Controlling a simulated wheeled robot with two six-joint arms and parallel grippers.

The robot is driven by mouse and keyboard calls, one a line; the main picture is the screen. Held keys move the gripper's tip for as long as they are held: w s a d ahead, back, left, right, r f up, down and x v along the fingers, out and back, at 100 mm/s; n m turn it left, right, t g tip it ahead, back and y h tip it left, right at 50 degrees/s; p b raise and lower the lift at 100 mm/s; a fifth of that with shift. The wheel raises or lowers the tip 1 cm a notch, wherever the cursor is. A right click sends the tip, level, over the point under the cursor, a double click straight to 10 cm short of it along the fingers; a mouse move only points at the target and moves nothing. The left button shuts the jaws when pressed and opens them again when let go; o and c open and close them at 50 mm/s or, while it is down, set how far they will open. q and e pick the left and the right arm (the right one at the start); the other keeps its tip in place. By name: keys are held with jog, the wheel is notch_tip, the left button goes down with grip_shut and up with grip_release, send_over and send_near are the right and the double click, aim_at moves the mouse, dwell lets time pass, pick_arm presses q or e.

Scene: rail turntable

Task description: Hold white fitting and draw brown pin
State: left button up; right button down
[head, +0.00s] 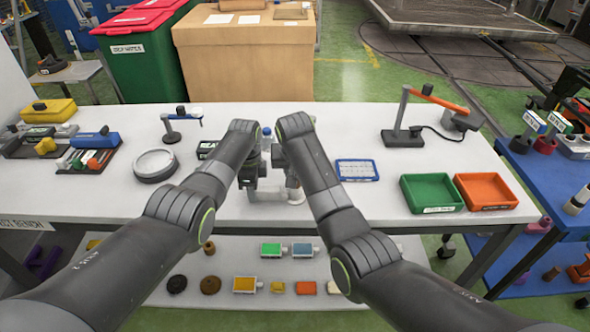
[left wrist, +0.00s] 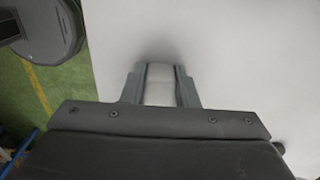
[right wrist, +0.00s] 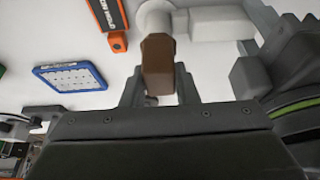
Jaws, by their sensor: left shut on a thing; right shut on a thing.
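The white fitting (head: 268,196) is low over the white bench, between my two grippers. In the left wrist view the white fitting (left wrist: 160,86) lies between the fingers of my left gripper (head: 249,186), which is shut on it. The right wrist view shows the fitting's arm (right wrist: 210,27) and its round end (right wrist: 155,17). My right gripper (head: 292,184) is shut on the brown pin (right wrist: 158,66), which stands between its fingers at that round end. The pin overlaps the round end, so I cannot tell how deep it sits. In the head view my arms hide most of the pin.
A blue-framed tray (head: 357,170) lies right of the grippers, with a green bin (head: 431,208) and an orange bin (head: 486,206) farther right. A grey ring (head: 155,165) lies to the left. A bottle (head: 266,138) stands just behind the grippers.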

jog(key=shift+r, duration=0.8)
jog(key=shift+r, duration=2.95)
jog(key=shift+r, duration=2.55)
pick_arm(q)
jog(key=o, duration=1.1)
jog(key=shift+r, duration=0.1)
